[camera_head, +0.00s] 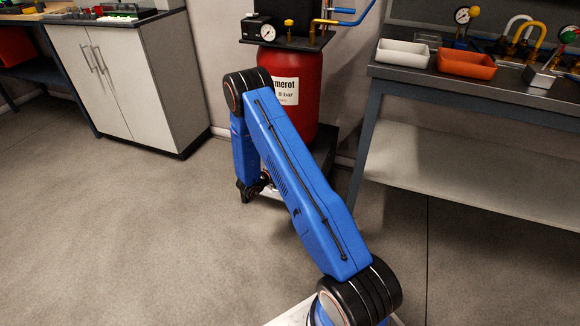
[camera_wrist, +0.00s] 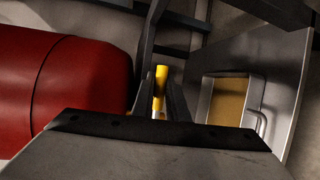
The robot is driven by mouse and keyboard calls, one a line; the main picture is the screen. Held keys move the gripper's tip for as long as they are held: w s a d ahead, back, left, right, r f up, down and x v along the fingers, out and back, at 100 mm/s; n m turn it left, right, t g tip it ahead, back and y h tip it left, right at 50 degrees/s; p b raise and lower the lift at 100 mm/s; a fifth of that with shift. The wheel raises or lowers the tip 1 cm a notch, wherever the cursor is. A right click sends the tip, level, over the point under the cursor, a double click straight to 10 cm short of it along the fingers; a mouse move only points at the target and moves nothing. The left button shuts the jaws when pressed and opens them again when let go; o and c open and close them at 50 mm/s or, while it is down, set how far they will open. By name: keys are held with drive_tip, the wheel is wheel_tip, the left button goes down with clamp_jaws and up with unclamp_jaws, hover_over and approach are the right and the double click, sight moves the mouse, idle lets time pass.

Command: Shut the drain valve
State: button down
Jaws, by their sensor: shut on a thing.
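The yellow handle (camera_wrist: 161,78) of the drain valve shows in the wrist view, beside the rounded end of the red tank (camera_wrist: 85,80). My gripper (camera_wrist: 162,98) is shut on this handle, with one dark finger on each side of it. The valve body is mostly hidden behind the fingers and my gripper's housing. In the head view, the red tank (camera_head: 302,92) stands upright, and my arm reaches down to its left. My gripper (camera_head: 247,194) is low near the tank's base there. The valve cannot be made out in that view.
A metal tray with a brownish-yellow inside (camera_wrist: 229,100) lies right of the handle in the wrist view. Dark frame bars run close by. A white cabinet (camera_head: 120,90) stands left and a workbench (camera_head: 480,88) right. The floor (camera_head: 120,240) at left is clear.

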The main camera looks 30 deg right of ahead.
drive_tip(key=shift+w+a, duration=0.1)
drive_tip(key=c, duration=1.7)
unclamp_jaws()
drive_tip(key=shift+c, duration=0.2)
drive_tip(key=v, duration=1.7)
drive_tip(key=shift+a, duration=0.25)
